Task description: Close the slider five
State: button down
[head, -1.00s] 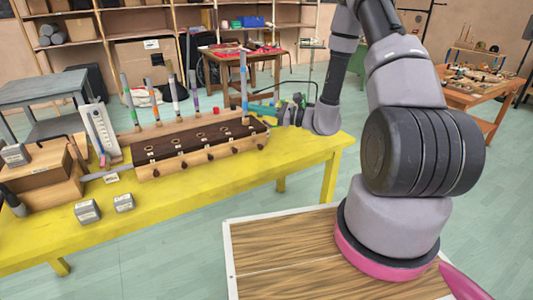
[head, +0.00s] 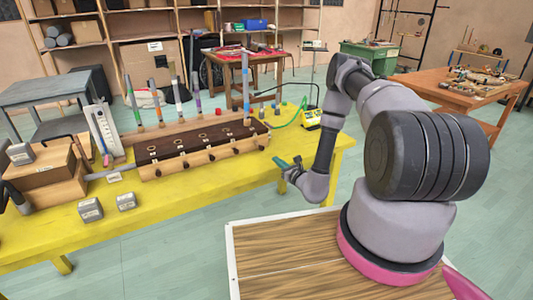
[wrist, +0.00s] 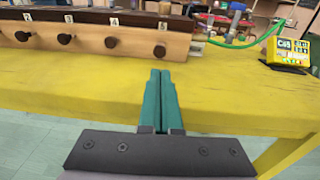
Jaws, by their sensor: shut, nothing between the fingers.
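The wooden slider box (head: 200,150) with a dark top lies on the yellow table. Numbered round knobs on short stems stick out of its front. The knob of slider five (wrist: 160,51), under the label 5, is the rightmost one; in the head view it is at the box's right end (head: 261,147). How far its stem stands out is hard to judge. My gripper (wrist: 160,72) has its green fingers together and empty, pointing towards this knob from the front, apart from it. In the head view my gripper (head: 284,162) is just right of the box, near the table's front edge.
Several coloured tubes (head: 246,85) stand behind the box. A yellow device (head: 310,118) with a green cable is at the table's right end. Grey blocks (head: 91,210) lie front left. The yellow tabletop (wrist: 65,90) before the knobs is clear.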

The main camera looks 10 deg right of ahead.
aim_at(263, 148)
jog(key=x, duration=0.9)
jog(key=x, duration=0.3)
jog(key=shift+r, duration=0.15)
jog(key=shift+w+r, duration=0.1)
jog(key=shift+w, duration=0.25)
